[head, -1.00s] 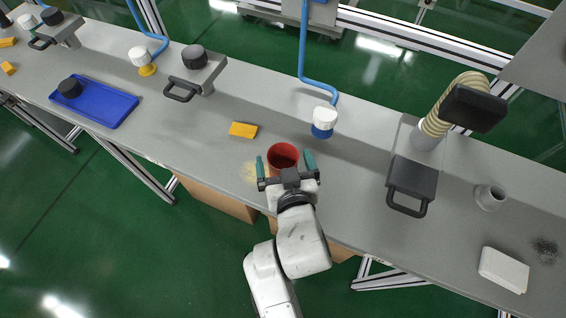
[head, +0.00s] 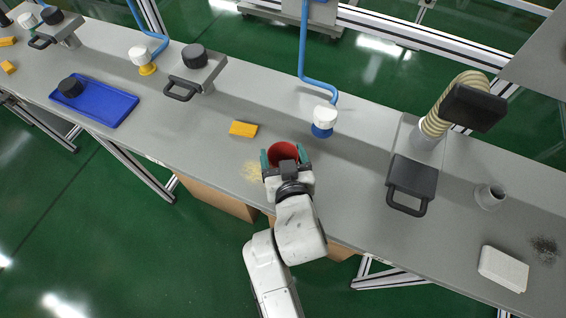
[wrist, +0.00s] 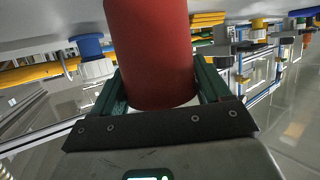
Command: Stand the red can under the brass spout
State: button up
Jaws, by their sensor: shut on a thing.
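The red can (head: 284,151) is upright near the front edge of the grey bench, its open top showing. My gripper (head: 284,159) is shut on it, with one green finger on each side. In the wrist view the can (wrist: 150,50) fills the space between the fingers (wrist: 157,88). I cannot tell whether its base touches the bench. No spout is clearly brass. A white nozzle with a yellow collar (head: 146,68) stands at upper left on a blue pipe. A white nozzle with a blue collar (head: 323,121) stands behind and right of the can.
A blue tray (head: 108,105) and a handled grey unit (head: 203,72) are farther left. A ribbed hose with a dark handled box (head: 413,180) stands right. A white block (head: 503,269) lies far right.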

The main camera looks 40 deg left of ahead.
jog(key=shift+c, duration=0.6)
jog(key=shift+r, duration=0.15)
